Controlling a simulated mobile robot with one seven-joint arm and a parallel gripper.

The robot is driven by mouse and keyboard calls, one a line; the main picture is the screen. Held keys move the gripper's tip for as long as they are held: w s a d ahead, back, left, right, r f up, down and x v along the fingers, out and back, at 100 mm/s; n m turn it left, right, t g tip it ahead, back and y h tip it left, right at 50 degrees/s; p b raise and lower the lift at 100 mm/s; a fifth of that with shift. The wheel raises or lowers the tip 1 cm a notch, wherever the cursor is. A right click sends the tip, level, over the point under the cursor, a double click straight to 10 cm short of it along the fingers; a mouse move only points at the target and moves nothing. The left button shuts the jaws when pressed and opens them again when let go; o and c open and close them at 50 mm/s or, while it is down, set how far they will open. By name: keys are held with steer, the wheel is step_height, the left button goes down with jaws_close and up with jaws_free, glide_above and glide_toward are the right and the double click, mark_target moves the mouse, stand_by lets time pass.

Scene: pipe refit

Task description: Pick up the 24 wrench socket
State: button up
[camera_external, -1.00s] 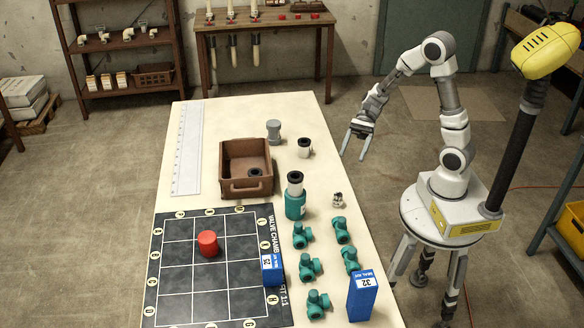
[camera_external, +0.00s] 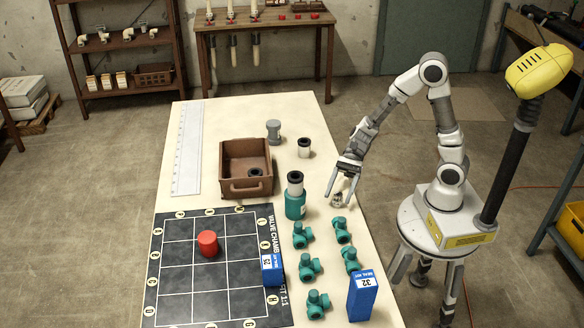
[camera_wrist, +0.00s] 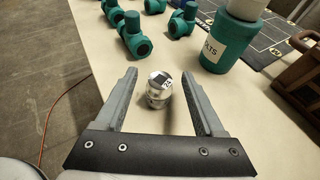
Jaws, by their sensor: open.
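In the external view, my gripper (camera_external: 341,187) is low over the table's right side, and the socket (camera_external: 338,199) shows partly between the fingers. I cannot tell exactly how far the fingertips reach past it.
Several green valve fittings (camera_external: 308,266) and a blue box marked 32 (camera_external: 363,296) stand nearby. A green bottle (camera_external: 296,203) stands just left of the socket. A brown bin (camera_external: 247,188) and a gridded mat with a red cylinder (camera_external: 208,243) lie farther left.

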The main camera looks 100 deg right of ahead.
steer(key=shift+w+a+f, duration=0.2)
steer(key=shift+w+a, duration=0.1)
steer(key=shift+a, duration=0.15)
jaws_close()
steer(key=shift+r, duration=0.1)
